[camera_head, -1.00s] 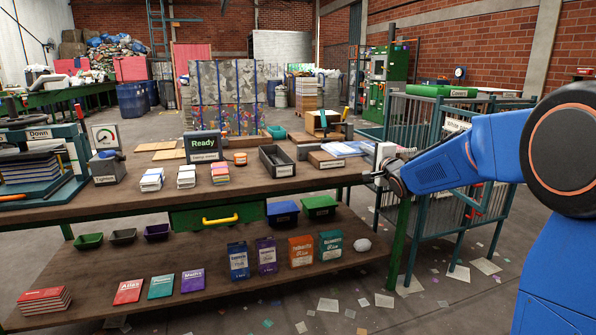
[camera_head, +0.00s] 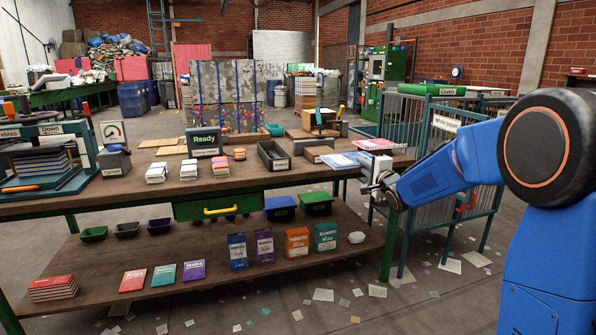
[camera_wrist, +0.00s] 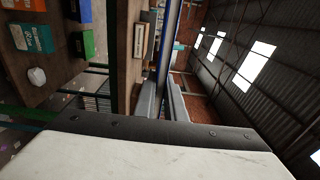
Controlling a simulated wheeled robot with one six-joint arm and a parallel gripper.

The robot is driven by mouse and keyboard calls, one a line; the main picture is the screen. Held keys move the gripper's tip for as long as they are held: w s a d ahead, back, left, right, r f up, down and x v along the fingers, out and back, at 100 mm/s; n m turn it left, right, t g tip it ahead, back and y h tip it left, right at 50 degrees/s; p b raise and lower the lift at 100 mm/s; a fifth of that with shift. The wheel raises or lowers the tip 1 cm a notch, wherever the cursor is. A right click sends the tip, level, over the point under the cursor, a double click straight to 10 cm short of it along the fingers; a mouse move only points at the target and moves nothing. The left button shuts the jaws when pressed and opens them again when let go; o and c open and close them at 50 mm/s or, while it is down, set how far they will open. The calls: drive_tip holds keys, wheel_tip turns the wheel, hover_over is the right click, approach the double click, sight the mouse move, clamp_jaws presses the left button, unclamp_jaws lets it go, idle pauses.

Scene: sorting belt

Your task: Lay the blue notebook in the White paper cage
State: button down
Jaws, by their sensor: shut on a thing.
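The blue notebook (camera_head: 341,161) lies roughly flat in the air by the table's right end, reaching left from my gripper (camera_head: 372,176). My gripper is shut on its right side. In the wrist view the notebook (camera_wrist: 167,40) shows edge-on as a thin blue strip between the fingers (camera_wrist: 164,98). The White paper cage (camera_head: 400,125) is a teal barred cage right of the table, with a white label (camera_head: 446,123). My arm covers part of its front, and its inside is mostly hidden. The notebook is left of the cage, outside it.
The wooden workbench (camera_head: 230,184) holds trays, paper stacks and a Ready screen (camera_head: 205,142). A pink-topped stack (camera_head: 376,144) lies just behind the notebook. A green-topped container (camera_head: 430,89) stands behind the cage. The floor before the cage has scattered paper scraps.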

wheel_tip(320, 180, down, 29)
drive_tip(key=d+h, duration=0.1)
drive_tip(key=s+d+f+m+h, duration=0.1)
drive_tip(key=s+f, duration=0.4)
drive_tip(key=f, duration=0.5)
drive_tip(key=s+d+f+m+h, duration=0.2)
drive_tip(key=s+d+f, duration=0.2)
drive_tip(key=f, duration=0.7)
drive_tip(key=shift+s+f+t+h, duration=0.15)
drive_tip(key=shift+s+t+h, duration=0.15)
drive_tip(key=shift+s, duration=0.95)
